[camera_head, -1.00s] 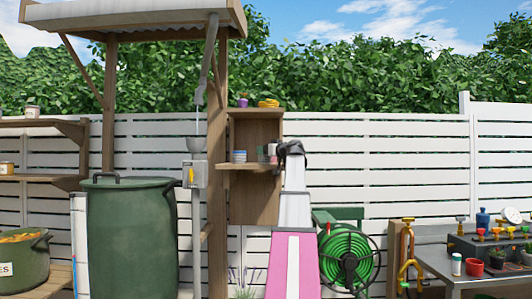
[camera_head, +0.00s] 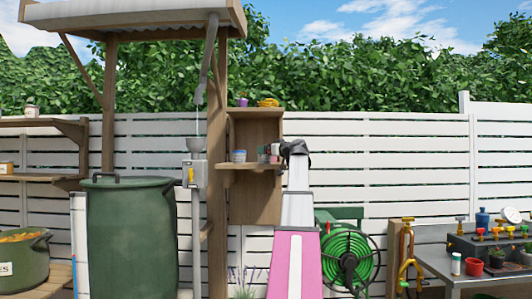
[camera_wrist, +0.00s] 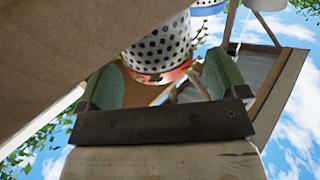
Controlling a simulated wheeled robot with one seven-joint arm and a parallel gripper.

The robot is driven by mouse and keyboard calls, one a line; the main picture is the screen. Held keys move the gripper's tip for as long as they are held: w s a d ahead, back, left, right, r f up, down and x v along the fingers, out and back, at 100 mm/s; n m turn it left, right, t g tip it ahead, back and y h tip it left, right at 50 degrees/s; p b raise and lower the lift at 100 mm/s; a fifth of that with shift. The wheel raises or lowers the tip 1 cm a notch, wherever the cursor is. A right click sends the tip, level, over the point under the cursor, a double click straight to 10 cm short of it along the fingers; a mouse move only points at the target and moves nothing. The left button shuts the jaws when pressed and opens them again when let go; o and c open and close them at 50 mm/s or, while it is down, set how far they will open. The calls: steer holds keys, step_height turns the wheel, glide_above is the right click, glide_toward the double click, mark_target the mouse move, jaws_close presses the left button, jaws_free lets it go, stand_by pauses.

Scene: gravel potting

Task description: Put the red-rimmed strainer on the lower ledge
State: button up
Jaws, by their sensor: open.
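The red-rimmed strainer shows in the wrist view as a white cylinder with dark holes (camera_wrist: 165,45) and a red rim (camera_wrist: 163,76). My gripper (camera_wrist: 165,90) is open, with one green-padded finger on each side of the strainer's rim end. I cannot tell whether a pad touches it. In the head view my gripper (camera_head: 276,152) is at the right end of the lower ledge (camera_head: 245,167) of the wooden shelf unit. The strainer is too small and covered there to make out clearly. Its contact with the ledge is not clear.
A blue-and-white pot (camera_head: 239,156) stands on the ledge's left part. A purple item (camera_head: 243,102) and a yellow item (camera_head: 268,103) sit on top of the unit. A wooden post (camera_head: 217,170) stands close on the left. A green hose reel (camera_head: 348,256) is below right.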

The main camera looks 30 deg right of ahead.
steer(key=v, duration=1)
